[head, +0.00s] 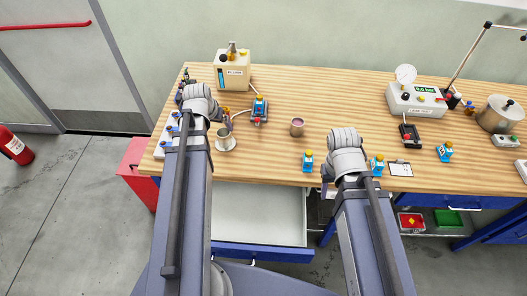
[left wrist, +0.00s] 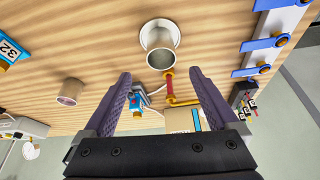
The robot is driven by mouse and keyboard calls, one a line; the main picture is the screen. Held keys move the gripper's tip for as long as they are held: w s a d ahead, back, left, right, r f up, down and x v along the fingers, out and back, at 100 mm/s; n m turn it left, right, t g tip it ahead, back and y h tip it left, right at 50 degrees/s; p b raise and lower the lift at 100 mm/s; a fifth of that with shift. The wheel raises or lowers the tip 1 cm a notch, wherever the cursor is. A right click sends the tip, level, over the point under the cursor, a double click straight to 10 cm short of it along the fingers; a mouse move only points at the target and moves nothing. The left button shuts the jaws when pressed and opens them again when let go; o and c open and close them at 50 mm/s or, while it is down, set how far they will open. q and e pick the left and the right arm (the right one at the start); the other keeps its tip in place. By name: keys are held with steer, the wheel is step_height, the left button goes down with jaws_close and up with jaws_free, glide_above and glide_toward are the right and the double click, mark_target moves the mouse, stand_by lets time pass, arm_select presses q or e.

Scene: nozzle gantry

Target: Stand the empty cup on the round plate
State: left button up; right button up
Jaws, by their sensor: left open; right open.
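The empty cup (head: 223,133) is plain metal with a grey interior. It appears to stand upright on the round plate (head: 227,149), a pale disc at the left of the bench. In the left wrist view the cup (left wrist: 161,60) and the plate (left wrist: 143,30) show at the top middle, just beyond my fingertips. My left gripper (left wrist: 160,78) is open with nothing between its fingers. In the head view my left gripper (head: 204,105) hovers left of the cup. My right gripper (head: 335,165) is open above the bench's front middle; its fingers are mostly hidden.
Another cup (head: 297,126) with purplish contents stands right of the empty cup. A red-and-yellow pipe (left wrist: 182,101) lies close to the empty cup. Blue valves (left wrist: 273,41) sit on a rail at the bench's left. Small blue blocks (head: 306,162) stand near the front. A drawer (head: 258,216) hangs open below.

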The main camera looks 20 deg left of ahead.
arm_select(q)
steer(key=s+d+m+g, duration=0.1)
steer(key=s+d, duration=0.3)
steer(key=d, duration=0.6)
steer(key=s+d+f+m+g, duration=0.1)
steer(key=s+d, duration=0.3)
steer(key=d, duration=0.6)
steer(key=s+d+m+g+y, duration=0.1)
steer(key=s+d+m+g, duration=0.1)
steer(key=d, duration=0.8)
steer(key=s+m, duration=0.1)
steer(key=s, duration=0.1)
steer(key=shift+s+f+g, duration=0.25)
steer(key=shift+s+g, duration=0.15)
